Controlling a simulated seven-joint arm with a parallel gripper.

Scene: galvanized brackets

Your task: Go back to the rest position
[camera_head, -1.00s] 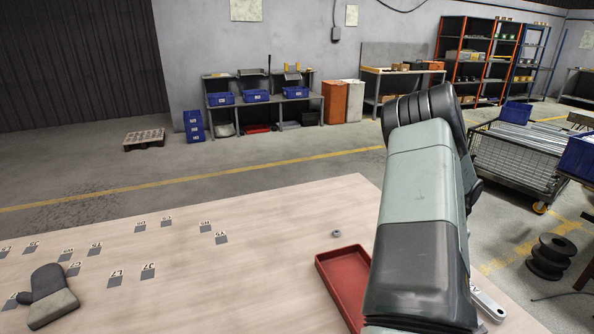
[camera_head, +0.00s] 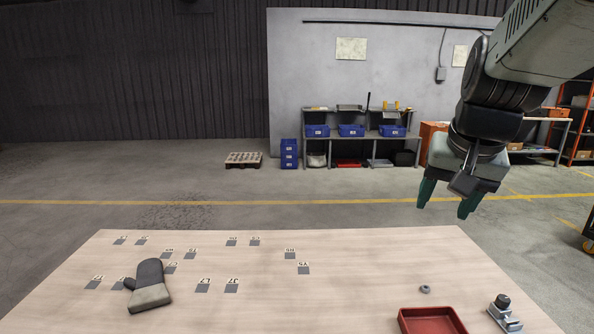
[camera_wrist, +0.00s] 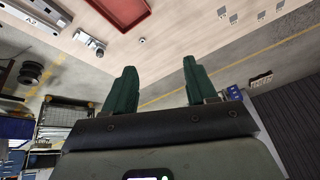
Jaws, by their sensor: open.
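My gripper (camera_head: 443,207) hangs in the air at the right, above and beyond the far right part of the table. Its two green fingers are apart with nothing between them. In the wrist view my gripper (camera_wrist: 157,88) also shows open and empty, with the table's edge and the floor behind the fingers.
The pale wooden table (camera_head: 330,300) carries a grey oven mitt (camera_head: 150,287), several labelled grey squares, a small grey ring (camera_head: 425,289), a red tray (camera_head: 432,321) and a metal bracket with a dark knob (camera_head: 504,313). The table's middle is clear. Shelves and blue bins (camera_head: 351,131) stand far behind.

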